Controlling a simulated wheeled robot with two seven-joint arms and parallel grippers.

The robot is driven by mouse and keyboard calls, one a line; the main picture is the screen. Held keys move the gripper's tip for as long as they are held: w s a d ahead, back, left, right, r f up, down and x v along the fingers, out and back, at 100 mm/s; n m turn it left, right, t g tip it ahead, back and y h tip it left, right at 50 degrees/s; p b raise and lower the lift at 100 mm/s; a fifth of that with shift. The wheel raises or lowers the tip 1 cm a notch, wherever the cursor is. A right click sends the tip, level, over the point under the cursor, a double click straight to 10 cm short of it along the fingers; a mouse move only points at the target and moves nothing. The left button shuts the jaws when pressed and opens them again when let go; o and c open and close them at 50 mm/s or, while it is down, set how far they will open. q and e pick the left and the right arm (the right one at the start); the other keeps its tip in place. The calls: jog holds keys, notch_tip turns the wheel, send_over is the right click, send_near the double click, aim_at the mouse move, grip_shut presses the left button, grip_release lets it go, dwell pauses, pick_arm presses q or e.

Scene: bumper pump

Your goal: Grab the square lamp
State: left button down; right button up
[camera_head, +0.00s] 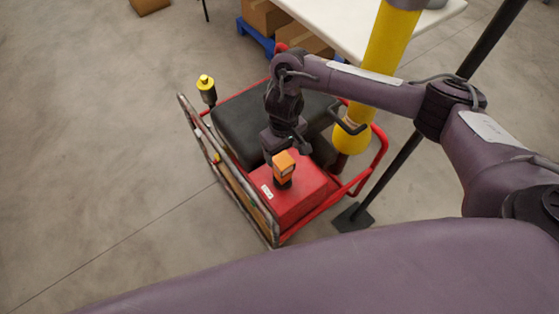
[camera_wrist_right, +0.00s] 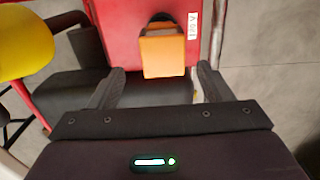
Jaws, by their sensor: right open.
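The square lamp (camera_head: 284,164) is an orange box-shaped lamp on a dark base, standing on the red box of the cart. It also shows in the right wrist view (camera_wrist_right: 163,53), beyond and between my fingers. My right gripper (camera_wrist_right: 161,80) is open, with one finger on each side of the lamp's line and no visible contact. In the head view my right gripper (camera_head: 285,148) is just behind the lamp, and its fingers are partly hidden there. My left gripper is in neither view.
The red cart (camera_head: 295,203) has a black seat pad (camera_head: 243,125) and a red tube frame. A round yellow lamp (camera_head: 206,84) stands at its left corner. A yellow cylinder (camera_head: 385,50) and a dark pole (camera_head: 400,155) are close on the right. Floor at left is clear.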

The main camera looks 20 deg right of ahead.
aim_at(283, 160)
jog(key=f+b, duration=0.1)
jog(key=f, duration=0.2)
jog(key=shift+s+f+b, duration=0.35)
jog(key=shift+s+b, duration=0.05)
notch_tip(283, 160, down, 4)
jog(key=shift+r+b, duration=0.25)
jog(key=shift+b, duration=0.05)
jog(key=shift+f, duration=0.15)
jog(key=shift+a, duration=0.1)
jog(key=c, duration=1.2)
jog(key=shift+c, duration=0.8)
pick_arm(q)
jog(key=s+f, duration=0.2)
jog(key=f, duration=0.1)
pick_arm(e)
jog(key=shift+r, duration=0.2)
